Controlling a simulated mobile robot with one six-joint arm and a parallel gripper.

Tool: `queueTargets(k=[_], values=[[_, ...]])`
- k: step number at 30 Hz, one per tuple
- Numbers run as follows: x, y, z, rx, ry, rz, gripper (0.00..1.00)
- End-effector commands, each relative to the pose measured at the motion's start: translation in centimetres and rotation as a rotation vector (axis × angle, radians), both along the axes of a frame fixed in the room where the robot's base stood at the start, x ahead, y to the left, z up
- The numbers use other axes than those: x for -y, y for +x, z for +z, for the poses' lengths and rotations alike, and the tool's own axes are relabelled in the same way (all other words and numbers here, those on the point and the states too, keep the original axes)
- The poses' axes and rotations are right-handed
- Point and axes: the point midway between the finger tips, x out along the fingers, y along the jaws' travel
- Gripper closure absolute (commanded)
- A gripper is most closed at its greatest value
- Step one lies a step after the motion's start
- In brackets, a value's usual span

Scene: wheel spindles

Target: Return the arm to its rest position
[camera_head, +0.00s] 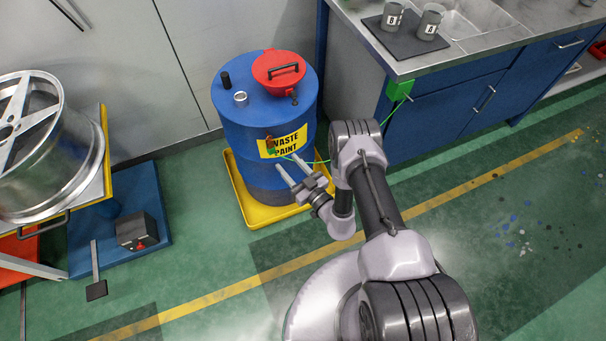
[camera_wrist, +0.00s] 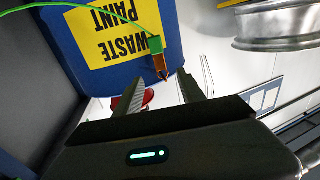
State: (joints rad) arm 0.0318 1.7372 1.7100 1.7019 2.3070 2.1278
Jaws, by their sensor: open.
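My gripper (camera_head: 286,162) is at the end of my arm, low in front of the blue waste paint drum (camera_head: 232,108). Its two fingers are spread apart, with nothing seen held between them. In the wrist view, my gripper (camera_wrist: 158,90) points toward the drum's yellow label (camera_wrist: 100,38). A small clamp with a green body and copper tip (camera_wrist: 156,46) is against the drum, just beyond the fingertips and apart from them as far as I can tell. In the head view the clamp (camera_head: 270,146) shows at the label, with a green cable running right.
The drum stands in a yellow tray (camera_head: 262,215). A green box (camera_head: 400,89) hangs at the steel bench's (camera_head: 480,50) edge, with two grey cups (camera_head: 392,16) above. A large wheel rim (camera_head: 50,170) is on a stand at left.

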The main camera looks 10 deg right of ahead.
Motion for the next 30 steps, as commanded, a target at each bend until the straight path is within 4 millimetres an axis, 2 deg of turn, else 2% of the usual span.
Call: queueTargets(k=[3, 9, 14, 17, 20, 22, 23, 24, 26, 27, 29, 30], values=[[2.1, -3.2, 0.4, -0.005, 0.001, -0.006, 0.53], [4.1, -6.5, 0.1, -0.002, 0.0, -0.004, 0.53], [4.4, -7.2, 0.0, 0.001, 0.001, 0.0, 0.53], [4.1, -6.8, 0.8, 0.024, -0.017, 0.02, 0.53], [2.3, -4.4, 5.8, 0.177, -0.126, 0.142, 0.53], [-0.1, -2.8, 12.2, 0.393, -0.276, 0.297, 0.53], [-1.2, -2.6, 15.3, 0.509, -0.355, 0.372, 0.53], [-2.8, -3.0, 19.4, 0.681, -0.465, 0.473, 0.53], [-4.7, -4.6, 25.1, 0.959, -0.634, 0.618, 0.53], [-5.7, -6.2, 28.3, 1.154, -0.743, 0.706, 0.53], [-6.5, -9.2, 32.4, 1.459, -0.902, 0.828, 0.53], [-6.7, -11.4, 34.5, 1.671, -1.003, 0.903, 0.53]])
